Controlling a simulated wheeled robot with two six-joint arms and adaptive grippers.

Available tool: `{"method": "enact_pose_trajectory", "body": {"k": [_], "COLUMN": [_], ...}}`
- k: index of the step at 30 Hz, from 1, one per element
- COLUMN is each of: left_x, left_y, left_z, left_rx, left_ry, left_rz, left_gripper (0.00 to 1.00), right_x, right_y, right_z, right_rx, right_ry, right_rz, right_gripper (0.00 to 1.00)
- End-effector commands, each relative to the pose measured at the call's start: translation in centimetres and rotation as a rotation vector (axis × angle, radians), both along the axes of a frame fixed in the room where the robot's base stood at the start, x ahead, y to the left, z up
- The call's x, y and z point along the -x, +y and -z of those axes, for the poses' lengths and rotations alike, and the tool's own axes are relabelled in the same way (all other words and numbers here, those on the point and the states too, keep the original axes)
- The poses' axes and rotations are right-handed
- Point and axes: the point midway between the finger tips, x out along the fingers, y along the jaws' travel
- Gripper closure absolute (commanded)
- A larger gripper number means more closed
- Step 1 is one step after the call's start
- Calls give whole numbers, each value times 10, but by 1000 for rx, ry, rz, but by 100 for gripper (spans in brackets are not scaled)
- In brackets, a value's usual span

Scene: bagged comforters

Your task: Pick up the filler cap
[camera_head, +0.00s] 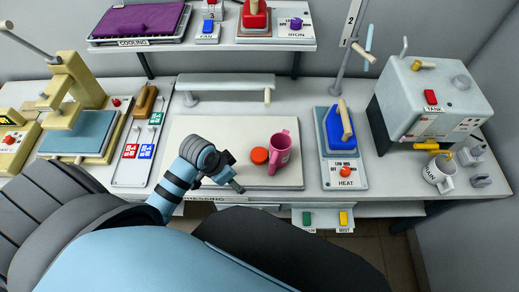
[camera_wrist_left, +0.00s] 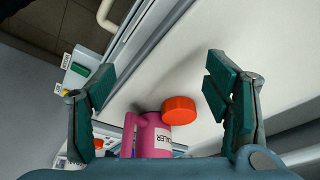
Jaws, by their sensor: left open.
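An orange-red round cap (camera_head: 260,156), which I take for the filler cap, sits on the pale pressing board (camera_head: 205,125), close beside the pink mug (camera_head: 280,150). In the left wrist view the cap (camera_wrist_left: 179,110) lies between and beyond the two fingers, next to the pink mug (camera_wrist_left: 153,138) with dark lettering on its label. My left gripper (camera_head: 235,171) is open and empty, just left of the cap in the head view and apart from it. The fingers of the left gripper (camera_wrist_left: 160,85) show wide apart in the wrist view. My right gripper is not in view.
The heat station (camera_head: 345,178) with a blue iron stands right of the board. A white rail (camera_head: 228,82) runs behind the board. The board's left part is bare.

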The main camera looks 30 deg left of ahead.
Motion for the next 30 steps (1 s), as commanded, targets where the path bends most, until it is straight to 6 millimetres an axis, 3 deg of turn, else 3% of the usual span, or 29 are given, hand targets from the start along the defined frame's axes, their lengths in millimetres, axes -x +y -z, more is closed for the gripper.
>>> {"method": "enact_pose_trajectory", "body": {"k": [1,4,7,10,13,19,25,30], "left_x": [-23,-58,-82,-92,-97,-108,-114,-121], "left_y": [2,5,8,8,1,-15,-21,-25], "left_z": [-21,-59,-95,-110,-95,-44,-18,16], "left_rx": [9,37,58,74,80,79,78,77], "left_ry": [-14,-31,-56,-69,-70,-70,-72,-71], "left_rz": [81,263,412,494,512,509,508,508], "left_gripper": [29,29,29,29,29,29,29,29], "right_x": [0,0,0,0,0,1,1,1], "right_y": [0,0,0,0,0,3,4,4], "right_z": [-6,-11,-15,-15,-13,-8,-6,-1], "right_rx": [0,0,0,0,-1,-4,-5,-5], "right_ry": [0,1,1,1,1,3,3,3], "right_rz": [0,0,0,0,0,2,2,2], "right_gripper": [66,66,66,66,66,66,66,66]}}
